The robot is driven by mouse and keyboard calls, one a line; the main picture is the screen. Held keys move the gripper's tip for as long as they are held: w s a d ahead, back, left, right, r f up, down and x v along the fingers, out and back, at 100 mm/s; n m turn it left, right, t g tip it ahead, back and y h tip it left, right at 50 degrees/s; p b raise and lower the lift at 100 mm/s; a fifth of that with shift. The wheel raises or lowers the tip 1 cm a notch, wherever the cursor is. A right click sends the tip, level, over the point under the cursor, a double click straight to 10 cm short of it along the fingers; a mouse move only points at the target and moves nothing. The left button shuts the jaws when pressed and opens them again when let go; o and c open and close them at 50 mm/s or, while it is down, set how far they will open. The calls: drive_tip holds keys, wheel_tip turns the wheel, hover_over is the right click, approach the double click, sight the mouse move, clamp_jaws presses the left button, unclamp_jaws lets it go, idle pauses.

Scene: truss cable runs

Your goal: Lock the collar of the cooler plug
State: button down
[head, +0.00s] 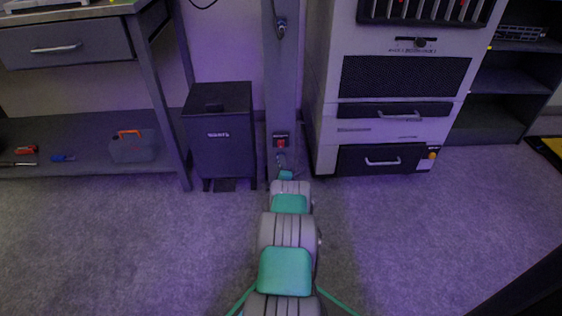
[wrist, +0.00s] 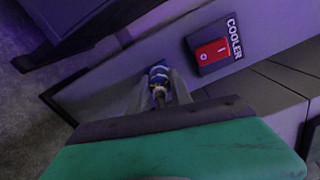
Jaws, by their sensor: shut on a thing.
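The cooler plug (wrist: 159,76) shows in the wrist view as a small blue piece with a paler end, at the grey post below the switch labelled COOLER. My gripper (wrist: 160,97) is shut on it, with a grey finger on each side. My green and dark wrist parts cover the lower half of that view. In the head view my arm reaches to the foot of the post, and my gripper (head: 282,165) is small there, just under the switch. Whether the collar is locked cannot be told.
The red cooler switch (wrist: 211,53) sits close above the plug, on the grey post (head: 281,80). A dark waste bin (head: 220,138) stands close left of the post. A large grey cabinet (head: 390,100) stands close right. The carpet in front is clear.

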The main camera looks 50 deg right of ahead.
drive_tip(key=m, duration=0.4)
drive_tip(key=shift+w+d+r, duration=0.1)
drive_tip(key=shift+w+d, duration=0.05)
drive_tip(key=shift+d, duration=0.05)
drive_tip(key=shift+m, duration=0.7)
drive_tip(key=m, duration=0.2)
drive_tip(key=shift+w+r+m, duration=0.1)
drive_tip(key=shift+w+m, duration=0.05)
drive_tip(key=shift+m, duration=0.25)
drive_tip(key=c, duration=1.1)
unclamp_jaws()
drive_tip(key=shift+c, duration=0.2)
drive_tip(key=shift+o, duration=0.3)
drive_tip(key=shift+w+a+f, duration=0.15)
drive_tip(key=shift+f, duration=0.1)
drive_tip(key=shift+s, duration=0.25)
